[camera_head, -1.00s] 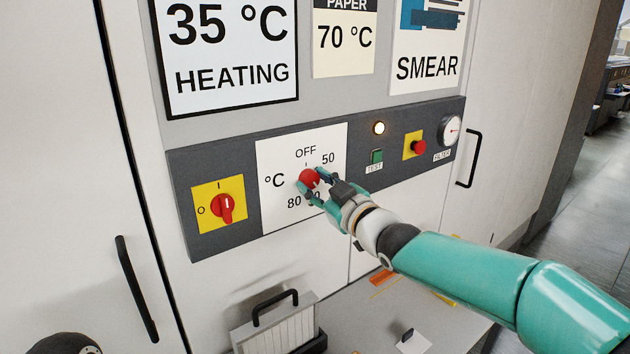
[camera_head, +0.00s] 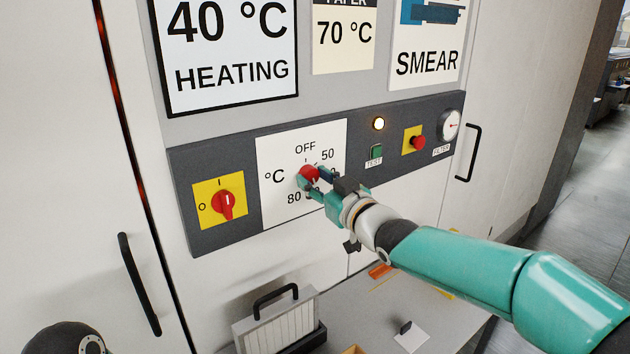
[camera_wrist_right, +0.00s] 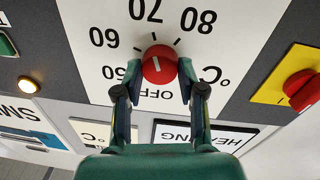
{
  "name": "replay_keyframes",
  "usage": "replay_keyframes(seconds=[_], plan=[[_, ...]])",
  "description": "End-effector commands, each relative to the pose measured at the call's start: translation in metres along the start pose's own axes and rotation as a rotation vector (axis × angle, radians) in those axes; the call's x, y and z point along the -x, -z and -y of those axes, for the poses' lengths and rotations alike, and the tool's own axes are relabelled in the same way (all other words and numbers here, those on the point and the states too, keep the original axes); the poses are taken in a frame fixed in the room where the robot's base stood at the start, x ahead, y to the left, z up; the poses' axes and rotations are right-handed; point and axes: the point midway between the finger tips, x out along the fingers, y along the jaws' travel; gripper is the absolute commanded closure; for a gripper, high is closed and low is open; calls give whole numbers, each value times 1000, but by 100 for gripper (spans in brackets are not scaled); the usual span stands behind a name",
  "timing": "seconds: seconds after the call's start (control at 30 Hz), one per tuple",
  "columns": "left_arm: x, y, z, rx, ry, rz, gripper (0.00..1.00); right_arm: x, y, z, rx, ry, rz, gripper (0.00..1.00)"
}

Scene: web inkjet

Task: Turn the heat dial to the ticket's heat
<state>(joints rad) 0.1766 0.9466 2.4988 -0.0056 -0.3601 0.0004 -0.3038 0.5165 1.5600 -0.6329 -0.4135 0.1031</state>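The red heat dial (camera_head: 308,174) sits on a white scale plate (camera_head: 272,205) marked OFF, 50, 60, 70, 80. In the right wrist view the dial (camera_wrist_right: 159,66) appears upside down, its white mark slanting roughly toward 70; the exact setting is hard to tell. My right gripper (camera_head: 320,182) is at the dial; in the wrist view its fingers stand apart on either side of the knob, with small gaps showing. The paper ticket (camera_head: 343,35) reads 70 °C. The display (camera_head: 231,52) reads 40 °C HEATING. My left gripper is not in view.
A red switch on a yellow plate (camera_head: 219,203) is left of the dial. A green TEST button (camera_head: 376,152), a lit lamp (camera_head: 378,123), a red button (camera_head: 417,142) and a FILTER gauge (camera_head: 450,125) are right. A filter box (camera_head: 278,325) stands below.

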Motion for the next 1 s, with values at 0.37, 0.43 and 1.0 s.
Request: replay_keyframes(seconds=[0.37, 0.43, 1.0], plan=[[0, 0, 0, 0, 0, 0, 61, 0, -4, 1, 0, 2, 8, 36], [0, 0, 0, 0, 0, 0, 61, 0, -3, 1, 0, 2, 7, 36], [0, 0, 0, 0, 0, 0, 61, 78, -3, 1, 0, 0, 8, 36]])
